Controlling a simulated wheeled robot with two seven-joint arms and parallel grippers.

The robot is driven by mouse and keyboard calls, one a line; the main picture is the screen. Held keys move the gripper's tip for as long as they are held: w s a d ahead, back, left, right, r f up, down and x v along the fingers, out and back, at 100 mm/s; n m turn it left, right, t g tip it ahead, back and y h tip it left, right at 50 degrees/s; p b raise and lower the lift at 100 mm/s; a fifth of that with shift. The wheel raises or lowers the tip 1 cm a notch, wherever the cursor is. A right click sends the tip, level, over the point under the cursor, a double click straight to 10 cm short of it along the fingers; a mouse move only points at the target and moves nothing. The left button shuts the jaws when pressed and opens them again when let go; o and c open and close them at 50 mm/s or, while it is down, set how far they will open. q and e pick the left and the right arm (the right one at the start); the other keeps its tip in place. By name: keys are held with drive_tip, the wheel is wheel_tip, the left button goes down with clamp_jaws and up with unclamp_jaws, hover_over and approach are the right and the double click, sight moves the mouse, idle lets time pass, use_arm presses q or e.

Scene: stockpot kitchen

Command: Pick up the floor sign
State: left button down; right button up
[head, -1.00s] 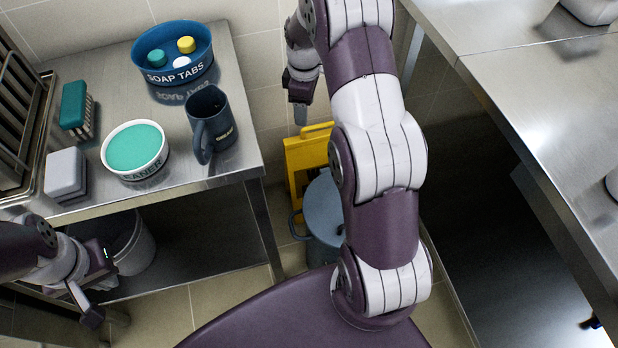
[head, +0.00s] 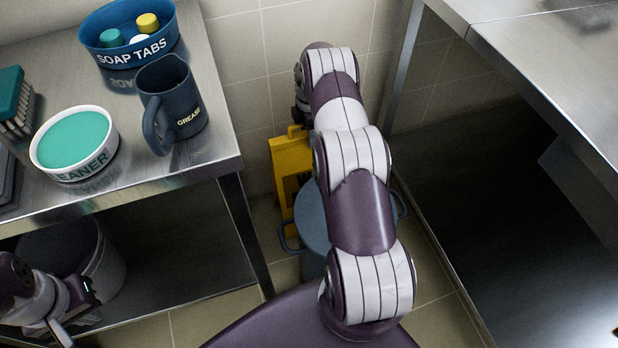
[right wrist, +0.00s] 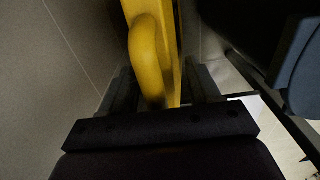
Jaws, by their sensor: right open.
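The yellow floor sign (head: 289,168) stands upright on the floor in the gap between the two counters, behind a blue-grey pot. My right arm covers part of it in the head view. In the right wrist view its yellow handle (right wrist: 148,55) lies between the fingers of my right gripper (right wrist: 163,90). The fingers are apart, one on each side of the handle. In the head view the right gripper is hidden behind its own arm. My left gripper (head: 62,328) is low at the left, by the lower shelf, partly cut off; its jaw opening is unclear.
The blue-grey pot (head: 311,222) stands close in front of the sign. The left counter (head: 205,150) holds a mug (head: 172,105), a cleaner bowl (head: 75,140) and a soap-tabs tub (head: 130,40). A steel counter (head: 560,60) is at the right.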

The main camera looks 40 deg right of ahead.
drive_tip(key=shift+f, duration=0.35)
drive_tip(key=shift+r, duration=0.1)
drive_tip(key=shift+c, duration=0.9)
clamp_jaws()
